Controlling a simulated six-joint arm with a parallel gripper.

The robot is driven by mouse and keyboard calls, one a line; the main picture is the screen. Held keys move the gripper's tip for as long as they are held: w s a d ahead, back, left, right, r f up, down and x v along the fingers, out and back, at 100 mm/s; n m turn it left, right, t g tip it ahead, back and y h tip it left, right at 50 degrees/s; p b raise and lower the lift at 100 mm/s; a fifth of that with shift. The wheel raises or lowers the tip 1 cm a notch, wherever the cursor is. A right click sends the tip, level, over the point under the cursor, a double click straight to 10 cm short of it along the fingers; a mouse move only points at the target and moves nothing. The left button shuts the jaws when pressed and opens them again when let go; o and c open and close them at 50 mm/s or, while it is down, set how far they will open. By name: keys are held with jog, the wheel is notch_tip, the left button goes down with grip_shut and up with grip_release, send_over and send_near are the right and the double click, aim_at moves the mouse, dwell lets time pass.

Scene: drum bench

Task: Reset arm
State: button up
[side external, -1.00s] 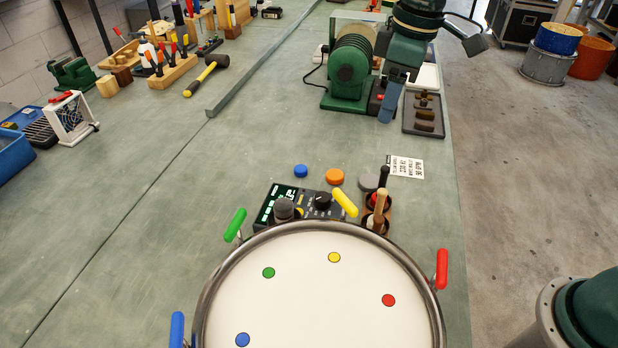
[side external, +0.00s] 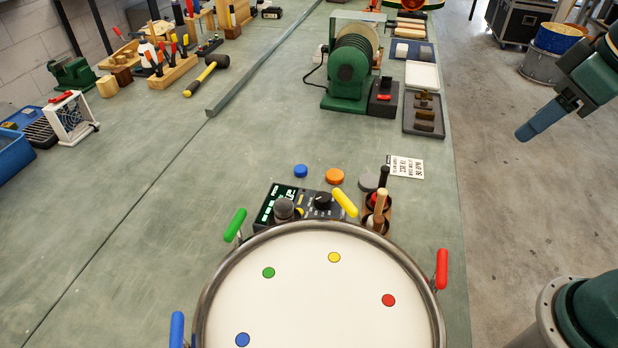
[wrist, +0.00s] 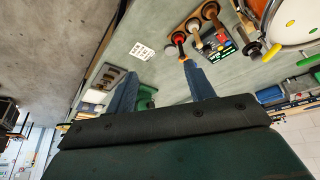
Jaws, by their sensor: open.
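My gripper (side external: 527,131) hangs at the right of the side external view, over the concrete floor beyond the bench's right edge. Its blue fingers point down and to the left. In the wrist view the two blue fingers (wrist: 159,69) stand well apart with nothing between them, so it is open and empty. The white drum (side external: 310,290) with coloured dots and coloured lug handles sits at the bench's near end, apart from my gripper. The drum also shows at the upper right of the wrist view (wrist: 292,22).
A black control box (side external: 300,205) and a holder with upright wooden-handled tools (side external: 380,205) stand behind the drum. A green grinder (side external: 348,75) and a dark tray (side external: 423,125) are farther back. A printed card (side external: 405,167) lies flat. The floor under my gripper is clear.

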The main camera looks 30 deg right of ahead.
jog(key=shift+m+t, duration=0.4)
jog(key=shift+m, duration=0.4)
jog(key=s, duration=0.1)
jog(key=s+d+f, duration=0.1)
jog(key=s, duration=0.1)
jog(key=s+f, duration=0.1)
jog(key=shift+s+d, duration=0.3)
